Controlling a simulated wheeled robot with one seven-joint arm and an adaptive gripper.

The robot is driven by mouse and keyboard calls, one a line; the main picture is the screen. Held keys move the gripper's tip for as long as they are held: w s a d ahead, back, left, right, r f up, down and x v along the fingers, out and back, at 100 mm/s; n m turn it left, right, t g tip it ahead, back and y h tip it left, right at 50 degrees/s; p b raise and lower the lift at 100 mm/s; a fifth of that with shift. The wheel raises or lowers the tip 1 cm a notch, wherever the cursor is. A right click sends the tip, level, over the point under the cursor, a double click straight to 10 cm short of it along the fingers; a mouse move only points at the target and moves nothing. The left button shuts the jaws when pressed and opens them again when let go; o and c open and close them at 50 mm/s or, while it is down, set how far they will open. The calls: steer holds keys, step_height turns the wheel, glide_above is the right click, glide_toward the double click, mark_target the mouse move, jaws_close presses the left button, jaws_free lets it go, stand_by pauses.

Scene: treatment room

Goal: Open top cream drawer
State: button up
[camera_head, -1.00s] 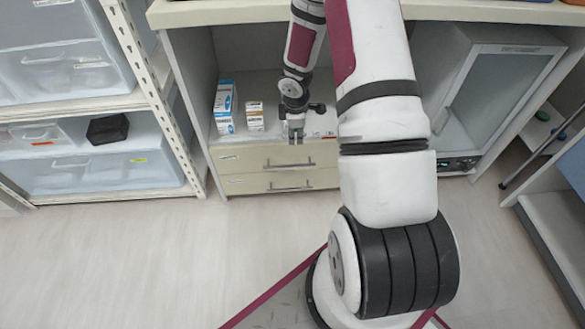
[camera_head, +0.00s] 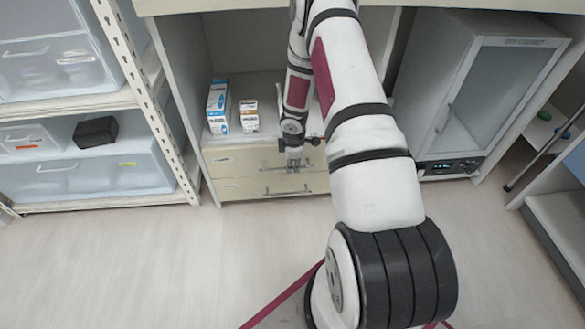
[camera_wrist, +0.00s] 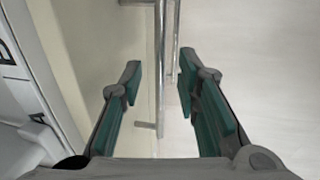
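The top cream drawer (camera_head: 236,160) sits in the cabinet under the counter and looks closed. Its metal bar handle (camera_head: 270,169) is partly covered by my gripper (camera_head: 294,161) in the head view. In the wrist view, the top drawer's front (camera_wrist: 95,50) fills the left side, and its handle (camera_wrist: 160,70) runs upright through the picture. My gripper (camera_wrist: 158,80) is open, with one green-padded finger on each side of the handle. I see a gap between the pads and the bar; whether the bar lies fully between the pads in depth is unclear.
A second cream drawer (camera_head: 236,189) with its own handle lies below. Medicine boxes (camera_head: 218,107) stand on the shelf above. A glass-fronted cabinet (camera_head: 490,95) is to the right, a rack with clear bins (camera_head: 95,180) to the left. The floor (camera_head: 130,260) in front is clear.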

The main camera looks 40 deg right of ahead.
steer(key=shift+w+d+f, duration=0.1)
steer(key=shift+w+f, duration=0.05)
steer(key=shift+f, duration=0.6)
steer(key=shift+c, duration=0.6)
jaws_close()
